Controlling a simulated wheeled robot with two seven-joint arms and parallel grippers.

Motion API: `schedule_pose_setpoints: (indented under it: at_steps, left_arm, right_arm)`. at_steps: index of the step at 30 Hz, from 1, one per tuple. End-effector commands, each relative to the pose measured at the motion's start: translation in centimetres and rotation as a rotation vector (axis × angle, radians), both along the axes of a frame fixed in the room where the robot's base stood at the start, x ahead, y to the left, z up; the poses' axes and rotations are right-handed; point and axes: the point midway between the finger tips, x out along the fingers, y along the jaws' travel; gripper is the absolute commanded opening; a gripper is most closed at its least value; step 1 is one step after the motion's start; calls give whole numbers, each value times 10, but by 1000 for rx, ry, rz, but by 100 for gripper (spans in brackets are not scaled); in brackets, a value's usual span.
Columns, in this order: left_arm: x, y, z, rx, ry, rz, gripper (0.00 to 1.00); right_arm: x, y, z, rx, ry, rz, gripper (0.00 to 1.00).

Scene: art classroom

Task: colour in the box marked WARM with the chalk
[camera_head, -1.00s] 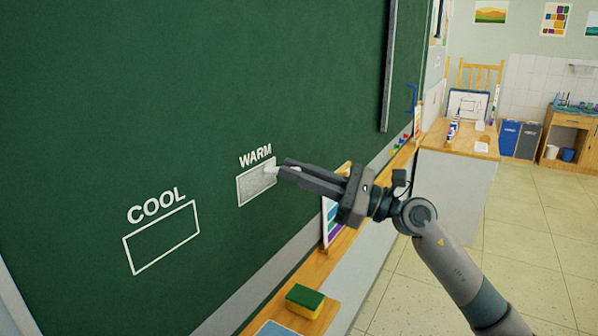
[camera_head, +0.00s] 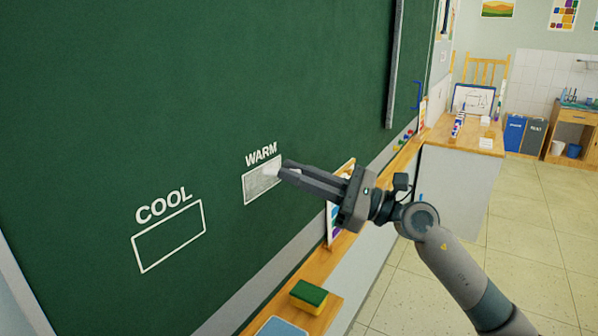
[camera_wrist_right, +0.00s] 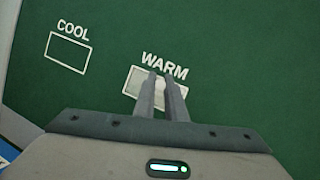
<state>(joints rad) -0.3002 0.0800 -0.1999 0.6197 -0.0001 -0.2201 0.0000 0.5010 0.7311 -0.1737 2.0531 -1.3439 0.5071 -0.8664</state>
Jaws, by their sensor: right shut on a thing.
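The WARM box (camera_head: 255,189) is a white outline on the green chalkboard (camera_head: 200,85), under the word WARM. Its inside is covered with pale grey-white chalk; the right part is partly hidden by my gripper. It also shows in the right wrist view (camera_wrist_right: 131,85). My right gripper (camera_head: 286,171) is shut on the white chalk (camera_head: 271,172), whose tip is at the upper right of the box, at or very near the board. In the right wrist view the fingers (camera_wrist_right: 160,80) cover the box's middle and hide most of the chalk. My left gripper is out of view.
The COOL box (camera_head: 168,238) is an empty outline to the left. Below, the wooden ledge (camera_head: 345,270) carries a green and yellow sponge (camera_head: 309,294) and a colour chart (camera_head: 333,222) close under my right arm. A desk (camera_head: 462,141) stands beyond.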

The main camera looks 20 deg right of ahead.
Motion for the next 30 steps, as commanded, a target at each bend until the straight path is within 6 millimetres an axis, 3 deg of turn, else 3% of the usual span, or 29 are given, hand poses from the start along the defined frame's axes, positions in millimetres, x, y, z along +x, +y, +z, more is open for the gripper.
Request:
schedule_pose_setpoints:
  at_steps: [30]
  left_arm:
    - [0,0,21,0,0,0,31]
  right_arm:
    - [-16,19,2,1,1,1,0]
